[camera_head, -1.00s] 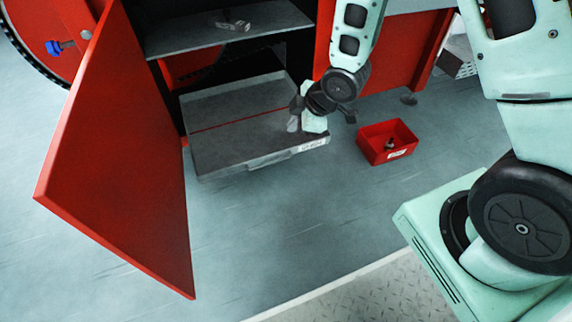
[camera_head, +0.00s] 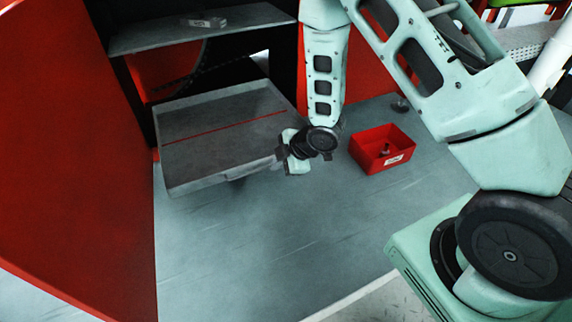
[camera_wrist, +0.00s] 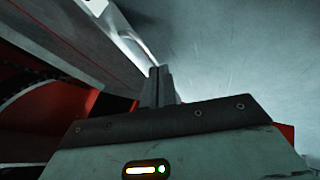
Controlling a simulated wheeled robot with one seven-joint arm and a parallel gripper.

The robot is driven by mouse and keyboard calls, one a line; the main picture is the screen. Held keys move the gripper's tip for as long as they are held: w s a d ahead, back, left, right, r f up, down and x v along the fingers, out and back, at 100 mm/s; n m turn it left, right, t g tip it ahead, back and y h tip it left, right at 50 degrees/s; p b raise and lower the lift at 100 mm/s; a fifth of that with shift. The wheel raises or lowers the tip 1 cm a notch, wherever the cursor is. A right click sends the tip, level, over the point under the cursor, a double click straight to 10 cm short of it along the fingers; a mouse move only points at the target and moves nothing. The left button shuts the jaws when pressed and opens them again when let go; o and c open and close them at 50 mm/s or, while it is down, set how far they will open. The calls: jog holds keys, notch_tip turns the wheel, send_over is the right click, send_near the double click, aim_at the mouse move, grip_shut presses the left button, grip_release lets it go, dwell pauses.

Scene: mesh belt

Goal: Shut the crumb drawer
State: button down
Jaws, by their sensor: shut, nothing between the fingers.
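The crumb drawer (camera_head: 205,150) is a shallow grey tray with a thin red line across its floor. It stands pulled out of the lower part of the open red cabinet. My gripper (camera_head: 281,155) is at the drawer's front right corner, low down, and hides part of that corner.
The red cabinet door (camera_head: 80,150) stands wide open at the left. A grey shelf (camera_head: 190,30) with a small clear object is above the drawer. A small red bin (camera_head: 381,160) with something in it sits on the floor to the right. The floor in front is clear.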

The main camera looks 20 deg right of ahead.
aim_at(259, 164)
jog(key=w+b, duration=0.1)
jog(key=w+f+b, duration=0.1)
jog(key=w, duration=0.1)
jog(key=w+a+f+b, duration=0.1)
jog(key=w, duration=0.1)
jog(key=shift+w, duration=0.1)
jog(key=shift+r, duration=0.1)
